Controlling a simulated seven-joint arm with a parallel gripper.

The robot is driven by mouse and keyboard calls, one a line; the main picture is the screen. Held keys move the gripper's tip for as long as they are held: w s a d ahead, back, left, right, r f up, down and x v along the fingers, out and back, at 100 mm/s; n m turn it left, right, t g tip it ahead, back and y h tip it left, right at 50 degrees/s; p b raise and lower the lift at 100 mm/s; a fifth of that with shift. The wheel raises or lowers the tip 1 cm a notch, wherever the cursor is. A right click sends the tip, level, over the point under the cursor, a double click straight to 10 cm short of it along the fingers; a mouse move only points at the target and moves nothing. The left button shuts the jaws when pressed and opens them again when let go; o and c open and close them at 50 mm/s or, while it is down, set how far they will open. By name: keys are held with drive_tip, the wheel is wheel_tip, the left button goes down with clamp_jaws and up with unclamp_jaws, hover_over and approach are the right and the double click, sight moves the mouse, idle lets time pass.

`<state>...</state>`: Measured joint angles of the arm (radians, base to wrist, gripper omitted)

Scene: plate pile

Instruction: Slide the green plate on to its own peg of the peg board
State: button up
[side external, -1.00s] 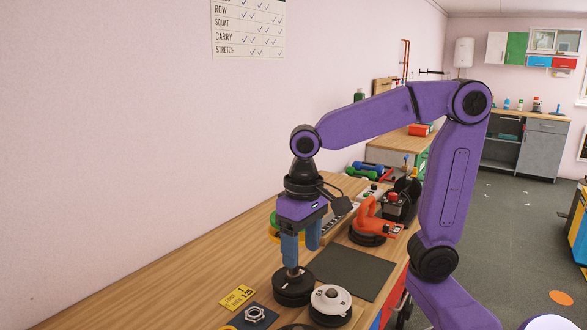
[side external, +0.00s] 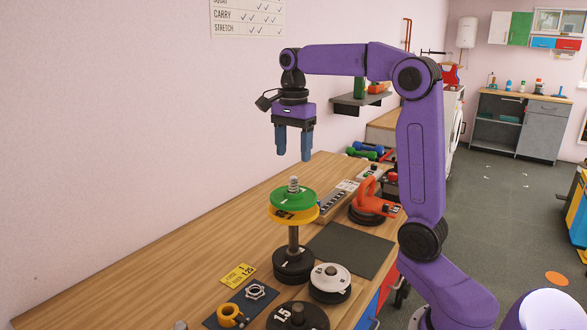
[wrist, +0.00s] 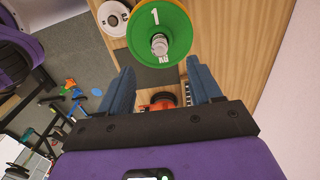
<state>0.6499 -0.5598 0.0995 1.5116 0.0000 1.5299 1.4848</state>
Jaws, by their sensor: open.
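The green plate (side external: 305,198), marked 1 KG, sits around an upright threaded post (side external: 293,242), directly above a yellow plate (side external: 299,218). Both are held well above the dark plates (side external: 291,266) at the foot of the post. The post's tip stands up through the green plate's centre. My gripper (side external: 293,156) is open and empty, pointing down above the post, with a clear gap to the tip. In the wrist view, the green plate (wrist: 141,42) lies ahead, beyond the fingers (wrist: 160,82). I cannot tell which part is the peg board.
A white-topped plate (side external: 331,278) and a black plate marked 1.5 (side external: 285,316) lie in front. A nut (side external: 255,291), a yellow ring (side external: 230,316) and a yellow card (side external: 238,275) lie left. An orange tool (side external: 370,198) stands behind the bare dark mat (side external: 350,247).

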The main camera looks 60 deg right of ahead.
sight(293, 182)
drive_tip(key=shift+f, duration=4.8)
clamp_jaws()
drive_tip(key=shift+r, duration=0.1)
